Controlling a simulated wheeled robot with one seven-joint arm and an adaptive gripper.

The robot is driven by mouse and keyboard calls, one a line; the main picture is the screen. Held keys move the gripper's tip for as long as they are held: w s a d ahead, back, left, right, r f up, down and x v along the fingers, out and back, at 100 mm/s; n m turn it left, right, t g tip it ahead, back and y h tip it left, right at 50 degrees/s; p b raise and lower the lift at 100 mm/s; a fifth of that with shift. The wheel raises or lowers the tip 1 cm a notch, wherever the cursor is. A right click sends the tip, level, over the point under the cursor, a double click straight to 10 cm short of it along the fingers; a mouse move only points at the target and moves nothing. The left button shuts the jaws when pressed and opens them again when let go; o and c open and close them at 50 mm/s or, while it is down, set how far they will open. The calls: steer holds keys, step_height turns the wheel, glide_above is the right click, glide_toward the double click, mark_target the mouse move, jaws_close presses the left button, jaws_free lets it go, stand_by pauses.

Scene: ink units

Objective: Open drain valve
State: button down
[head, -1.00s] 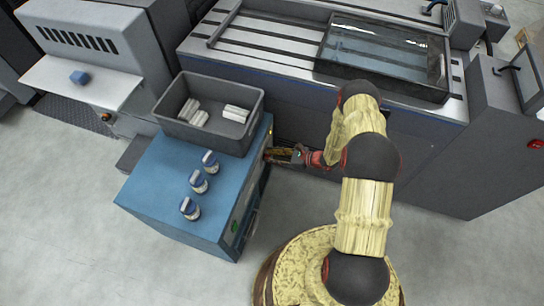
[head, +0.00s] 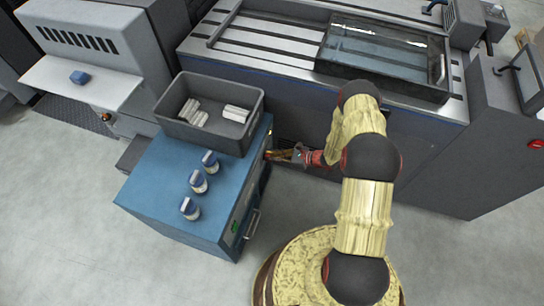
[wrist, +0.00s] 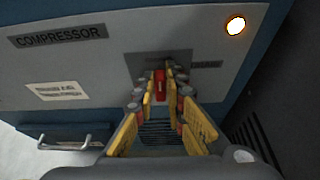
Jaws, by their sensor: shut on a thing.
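The drain valve shows as a small red lever (wrist: 160,84) on the front panel of the compressor cabinet (wrist: 85,70), in the wrist view. My gripper (wrist: 162,78) has its yellow-padded fingers on either side of the lever and is shut on it. The lever looks upright in this view; its lower part is partly hidden between the fingers. In the head view my gripper (head: 272,154) meets the right face of the blue cabinet (head: 160,200), and the valve itself cannot be made out there.
A lit round lamp (wrist: 235,25) is at the panel's upper right. A bar handle (wrist: 65,143) is at its lower left. A grey bin (head: 208,135) and several blue-capped bottles (head: 198,182) stand on the cabinet. A large machine (head: 300,90) stands behind my arm.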

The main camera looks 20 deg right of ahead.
steer(key=m, duration=0.1)
steer(key=m+g+b, duration=0.1)
steer(key=y, duration=0.1)
steer(key=shift+w+d+f+m+g+b, duration=0.2)
steer(key=shift+w+d+m+g+b, duration=0.1)
steer(key=shift+w+m+b, duration=0.1)
steer(key=shift+w+d+f+m+g+y+b, duration=0.15)
steer(key=shift+w+f+m+g+y, duration=0.2)
steer(key=shift+m+y, duration=0.95)
steer(key=shift+w+d+f+m+g+y+b, duration=0.2)
steer(key=shift+f+m+y, duration=0.25)
steer(key=shift+m, duration=1.7)
steer(key=shift+w+d+f+m+g+y+b, duration=0.15)
steer(key=shift+f+m+g+y, duration=0.2)
steer(key=shift+m+y, duration=0.95)
steer(key=shift+m+h, duration=0.45)
steer(key=shift+m, duration=0.2)
steer(key=c, duration=1.8)
jaws_free()
steer(key=shift+c, duration=0.2)
